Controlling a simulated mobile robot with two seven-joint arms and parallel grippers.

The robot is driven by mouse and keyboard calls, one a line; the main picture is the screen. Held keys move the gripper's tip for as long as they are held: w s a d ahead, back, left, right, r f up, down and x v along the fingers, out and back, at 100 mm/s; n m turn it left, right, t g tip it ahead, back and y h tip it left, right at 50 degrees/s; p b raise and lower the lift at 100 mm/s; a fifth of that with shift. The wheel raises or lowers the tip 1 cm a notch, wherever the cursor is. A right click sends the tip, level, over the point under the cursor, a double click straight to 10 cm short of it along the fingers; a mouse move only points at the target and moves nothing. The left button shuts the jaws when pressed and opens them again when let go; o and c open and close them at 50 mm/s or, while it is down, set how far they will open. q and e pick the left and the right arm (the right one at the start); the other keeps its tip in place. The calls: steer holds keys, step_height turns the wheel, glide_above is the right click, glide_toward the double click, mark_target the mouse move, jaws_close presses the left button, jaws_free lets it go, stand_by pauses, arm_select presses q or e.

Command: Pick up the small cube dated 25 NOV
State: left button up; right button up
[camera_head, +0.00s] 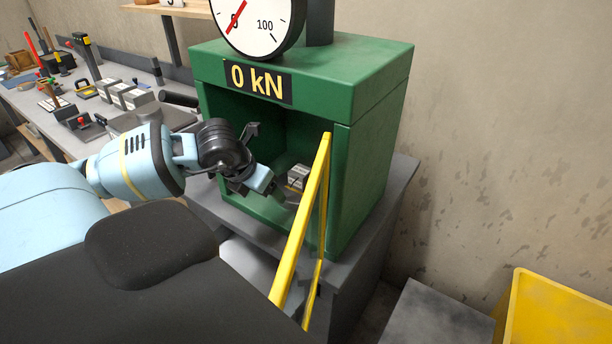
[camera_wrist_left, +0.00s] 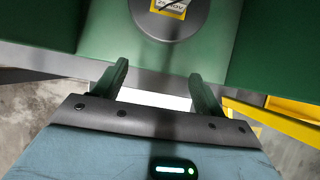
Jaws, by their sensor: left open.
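A small grey cube (camera_head: 298,176) sits inside the open green press, on the lower platen. In the left wrist view, a yellow label (camera_wrist_left: 172,7) shows at the top edge, above the round grey platen (camera_wrist_left: 168,28). Its lettering is cut off and too small to read surely. My left gripper (camera_head: 266,165) is at the press opening, just left of the cube and apart from it. In the left wrist view its fingers (camera_wrist_left: 159,72) are spread with nothing between them, short of the platen. My right gripper is not in view.
The green press (camera_head: 375,85) has side walls close around the opening, and a dial reading near 0. A yellow guard (camera_head: 305,220) stands open at its front right. Several grey cubes (camera_head: 120,94) and tools lie on the left bench. A yellow bin (camera_head: 560,310) stands at lower right.

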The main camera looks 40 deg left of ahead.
arm_select(q)
glide_toward(300, 171)
steer(key=x, duration=0.4)
steer(key=shift+s+f, duration=0.3)
steer(key=shift+f, duration=0.15)
steer(key=shift+w+f, duration=0.1)
steer(key=shift+w, duration=0.25)
steer(key=shift+w, duration=0.2)
steer(key=x, duration=0.5)
steer(key=shift+w+a, duration=0.1)
steer(key=shift+w, duration=0.05)
